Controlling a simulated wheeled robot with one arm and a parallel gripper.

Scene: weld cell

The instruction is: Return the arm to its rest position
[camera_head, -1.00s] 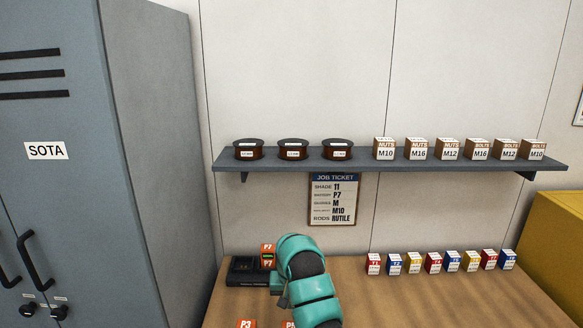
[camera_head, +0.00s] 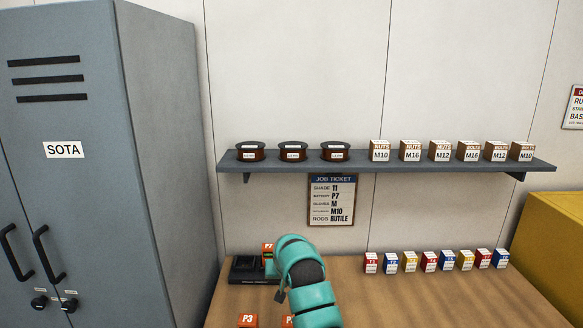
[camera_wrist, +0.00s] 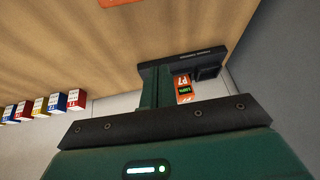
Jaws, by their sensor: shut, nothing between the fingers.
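My teal arm rises from the bottom of the head view. My gripper (camera_head: 280,294) is small and partly hidden there, near the workbench (camera_head: 405,295). In the wrist view my gripper (camera_wrist: 156,74) shows closed green fingers with nothing between them. An orange P7 battery (camera_head: 267,250) stands in the black charger (camera_head: 244,270) on the bench. The battery also shows in the wrist view (camera_wrist: 184,88), just beyond the fingers, which look apart from it. My arm hides part of the bench beside the charger.
Several coloured boxes (camera_head: 429,262) stand in a row on the bench. Orange P3 battery (camera_head: 248,321) is at the front edge. The shelf (camera_head: 360,164) above holds spools and cartons. A grey locker (camera_head: 165,130) is left, a yellow cabinet (camera_head: 553,240) right.

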